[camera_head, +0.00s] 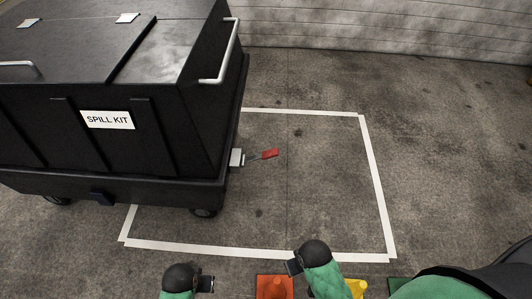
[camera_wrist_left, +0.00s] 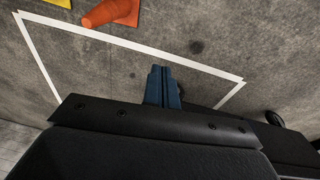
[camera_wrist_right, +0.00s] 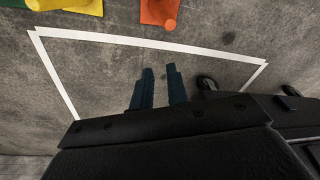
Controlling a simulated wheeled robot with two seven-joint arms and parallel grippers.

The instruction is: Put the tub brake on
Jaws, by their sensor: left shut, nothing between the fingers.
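The tub is a large black lidded bin (camera_head: 35,145) labelled SPILL KIT, on wheels, at the left of the head view. A brake lever with a red handle (camera_head: 270,153) sticks out from a pale bracket (camera_head: 237,157) on its right side. The handle points right, tilted slightly upward in the picture. My left gripper (camera_head: 207,284) is low in the head view, well short of the lever; its fingers (camera_wrist_left: 163,72) are shut and empty. My right gripper (camera_head: 293,266) is also short of the lever; its fingers (camera_wrist_right: 159,70) are apart, with nothing between them.
A white outline (camera_head: 378,190) marks the concrete floor, with the tub over its left part. An orange cone (camera_head: 274,287) and a yellow object (camera_head: 356,288) stand near my arms. A pale wall (camera_head: 390,35) runs along the back. The floor right of the lever is clear.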

